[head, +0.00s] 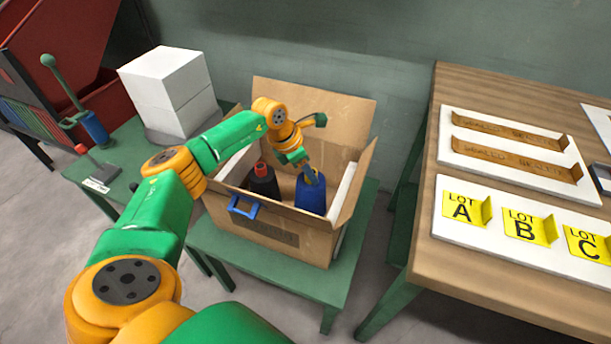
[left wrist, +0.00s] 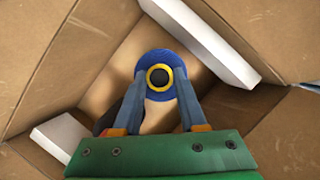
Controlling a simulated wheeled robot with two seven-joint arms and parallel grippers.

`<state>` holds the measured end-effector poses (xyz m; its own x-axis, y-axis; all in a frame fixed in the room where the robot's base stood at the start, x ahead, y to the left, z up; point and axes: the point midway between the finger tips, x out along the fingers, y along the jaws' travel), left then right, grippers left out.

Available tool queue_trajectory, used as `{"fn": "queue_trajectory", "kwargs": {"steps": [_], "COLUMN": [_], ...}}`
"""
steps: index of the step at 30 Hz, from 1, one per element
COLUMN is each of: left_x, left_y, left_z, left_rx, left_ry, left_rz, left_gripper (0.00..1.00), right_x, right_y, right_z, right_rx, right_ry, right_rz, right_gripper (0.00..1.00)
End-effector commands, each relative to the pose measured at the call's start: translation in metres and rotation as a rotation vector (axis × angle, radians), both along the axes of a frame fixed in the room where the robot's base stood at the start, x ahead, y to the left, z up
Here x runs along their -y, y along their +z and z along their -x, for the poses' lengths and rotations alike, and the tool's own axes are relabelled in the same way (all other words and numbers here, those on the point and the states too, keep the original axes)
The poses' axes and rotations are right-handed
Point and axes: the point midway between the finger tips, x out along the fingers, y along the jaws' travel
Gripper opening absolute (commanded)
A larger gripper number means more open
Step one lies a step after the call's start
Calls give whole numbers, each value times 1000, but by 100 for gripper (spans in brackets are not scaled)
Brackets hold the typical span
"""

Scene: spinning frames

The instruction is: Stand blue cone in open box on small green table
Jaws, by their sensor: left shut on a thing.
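The blue cone (head: 311,197) is inside the open box (head: 262,228) in the head view. It looks upright, toward the right part of the box. My left gripper (head: 308,174) reaches down into the box and is shut on the cone's top. In the left wrist view the cone (left wrist: 160,62) sits between the two fingers, its yellow-ringed tip facing the camera. Whether its base touches the box floor is hidden. The box stands on the small green table (head: 268,276). My right gripper is not in view.
A black cone with a red top (head: 263,182) stands in the box, left of the blue cone. White padding lines the box sides (head: 343,190). A wooden table (head: 480,262) with lot signs is at right. White blocks (head: 172,92) stand behind left.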

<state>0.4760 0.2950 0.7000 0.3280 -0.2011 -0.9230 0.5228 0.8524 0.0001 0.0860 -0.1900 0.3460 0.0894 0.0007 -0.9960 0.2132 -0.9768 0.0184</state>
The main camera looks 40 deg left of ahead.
Motion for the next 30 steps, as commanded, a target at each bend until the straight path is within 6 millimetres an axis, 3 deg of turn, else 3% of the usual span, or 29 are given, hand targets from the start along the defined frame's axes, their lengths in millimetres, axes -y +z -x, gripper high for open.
{"fn": "queue_trajectory", "kwargs": {"steps": [6, 15, 16, 18, 26, 30], "left_x": [0, 0, 0, 0, 0, -2], "left_y": [-34, -38, -37, -37, -37, -27], "left_z": [0, 0, 0, 0, 0, 2], "left_rx": [-1, 2, -1, -1, -1, 1], "left_ry": [2, 1, 1, 1, 1, 0], "left_rz": [2, 1, 0, 0, 0, 0], "left_gripper": [0, 0, 49, 68, 71, 71], "right_x": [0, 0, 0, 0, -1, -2], "right_y": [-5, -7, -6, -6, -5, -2], "right_z": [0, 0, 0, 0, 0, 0], "right_rx": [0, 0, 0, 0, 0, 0], "right_ry": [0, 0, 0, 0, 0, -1], "right_rz": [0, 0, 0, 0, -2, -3], "right_gripper": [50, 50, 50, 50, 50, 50]}}
